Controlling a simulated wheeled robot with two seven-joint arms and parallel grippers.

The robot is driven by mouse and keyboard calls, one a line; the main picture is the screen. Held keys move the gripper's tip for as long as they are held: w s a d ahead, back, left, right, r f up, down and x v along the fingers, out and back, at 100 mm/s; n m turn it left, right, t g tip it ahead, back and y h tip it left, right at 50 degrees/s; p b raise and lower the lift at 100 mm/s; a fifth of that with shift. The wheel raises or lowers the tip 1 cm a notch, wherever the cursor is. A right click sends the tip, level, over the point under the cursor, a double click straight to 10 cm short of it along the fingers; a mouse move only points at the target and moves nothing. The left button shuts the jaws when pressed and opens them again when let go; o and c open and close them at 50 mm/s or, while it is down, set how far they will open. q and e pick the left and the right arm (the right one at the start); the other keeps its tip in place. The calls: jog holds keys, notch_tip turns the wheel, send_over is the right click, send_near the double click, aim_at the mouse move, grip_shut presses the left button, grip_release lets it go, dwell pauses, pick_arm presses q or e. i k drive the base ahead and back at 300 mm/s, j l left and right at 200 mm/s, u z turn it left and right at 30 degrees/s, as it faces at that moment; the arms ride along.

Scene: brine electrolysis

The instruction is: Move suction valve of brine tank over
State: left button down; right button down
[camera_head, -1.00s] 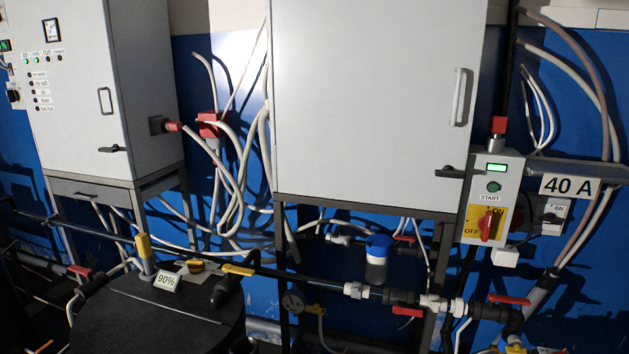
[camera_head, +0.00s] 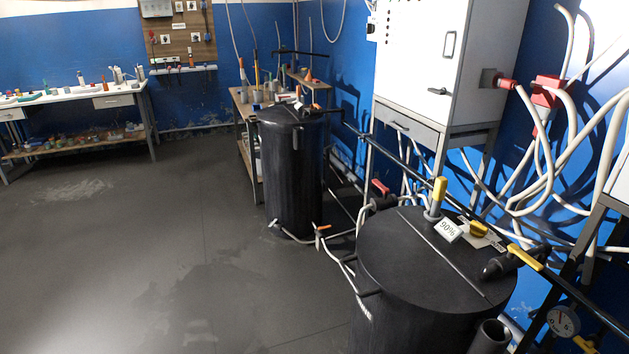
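A large black tank (camera_head: 420,255) with a "90%" label (camera_head: 448,231) stands at the lower right. Its lid carries an upright yellow-topped fitting (camera_head: 438,191) and a yellow knob (camera_head: 479,229). A yellow lever handle (camera_head: 525,257) lies along the black pipe at its right edge. A second black tank (camera_head: 293,175) stands farther back, with an orange valve handle (camera_head: 322,228) on piping near its foot. A red valve handle (camera_head: 380,187) sits between the tanks. I cannot tell which tank holds brine or which handle is the suction valve. Neither gripper is in view.
A white cabinet (camera_head: 420,60) stands on a metal frame behind the tanks. Pale hoses (camera_head: 530,165) and a round gauge (camera_head: 563,321) are at the right. A workbench (camera_head: 70,100) stands at the back left. The grey floor (camera_head: 160,250) at left is clear.

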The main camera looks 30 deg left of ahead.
aim_at(385, 190)
jog(key=u, duration=0.6)
jog(key=z, duration=0.3)
jog(key=i+j+z, duration=0.15)
jog(key=z, duration=0.2)
jog(key=i+j+z, duration=0.15)
jog(key=z, duration=0.25)
jog(key=i+j+z, duration=0.1)
jog(key=j+z, duration=0.25)
